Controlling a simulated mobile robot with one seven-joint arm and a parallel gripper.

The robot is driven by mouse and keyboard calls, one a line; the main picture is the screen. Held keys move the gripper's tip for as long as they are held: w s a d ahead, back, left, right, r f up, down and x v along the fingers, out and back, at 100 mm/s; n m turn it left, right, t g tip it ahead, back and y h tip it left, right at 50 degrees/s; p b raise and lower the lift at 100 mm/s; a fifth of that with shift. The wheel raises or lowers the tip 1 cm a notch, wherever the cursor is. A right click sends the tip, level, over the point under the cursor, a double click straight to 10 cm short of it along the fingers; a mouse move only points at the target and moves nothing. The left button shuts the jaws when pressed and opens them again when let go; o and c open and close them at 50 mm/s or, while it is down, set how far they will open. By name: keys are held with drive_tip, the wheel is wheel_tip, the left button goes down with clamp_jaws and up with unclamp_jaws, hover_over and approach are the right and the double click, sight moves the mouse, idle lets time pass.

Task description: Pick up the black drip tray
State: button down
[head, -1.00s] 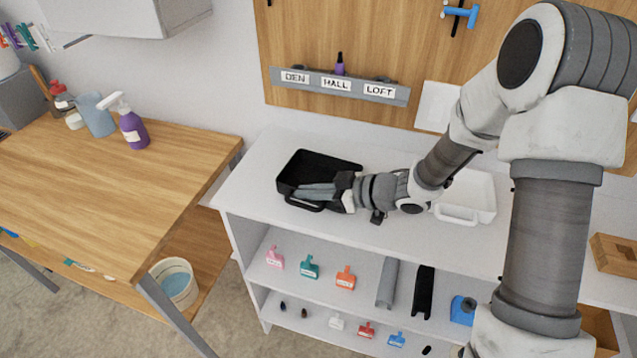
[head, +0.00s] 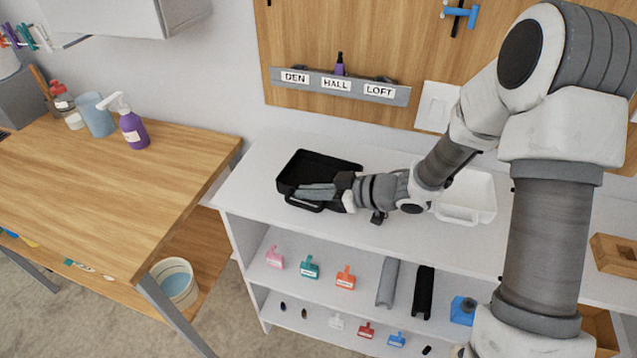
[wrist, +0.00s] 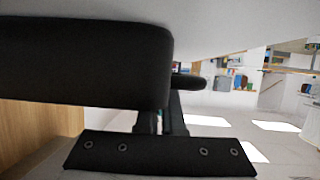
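The black drip tray (head: 325,165) sits on the white top of the shelf unit, open side up, with a looped handle (head: 304,203) on its near side. My gripper (head: 310,191) reaches in from the right, its grey fingers at the tray's near side by the handle. In the wrist view a large dark rounded surface, seemingly the tray (wrist: 85,62), fills the upper left, close to my gripper (wrist: 160,122). The fingers are mostly hidden there, so I cannot tell whether they are closed on the tray.
A white tray (head: 470,192) stands to the right, partly behind my arm. A labelled rail (head: 340,86) hangs on the wall board behind. Small tools lie on the shelves below. A wooden table (head: 90,185) with bottles is at left. The white top left of the black tray is clear.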

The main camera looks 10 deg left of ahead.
drive_tip(key=shift+r, duration=0.15)
idle(0.6)
wheel_tip(320, 180, up, 4)
drive_tip(key=shift+r+p, duration=0.2)
drive_tip(key=shift+p, duration=0.45)
drive_tip(key=s+r+p+v, duration=0.1)
drive_tip(key=v, duration=1.2)
drive_tip(key=shift+a+p, duration=0.25)
drive_tip(key=shift+p, duration=0.15)
drive_tip(key=shift+s+r, duration=0.1)
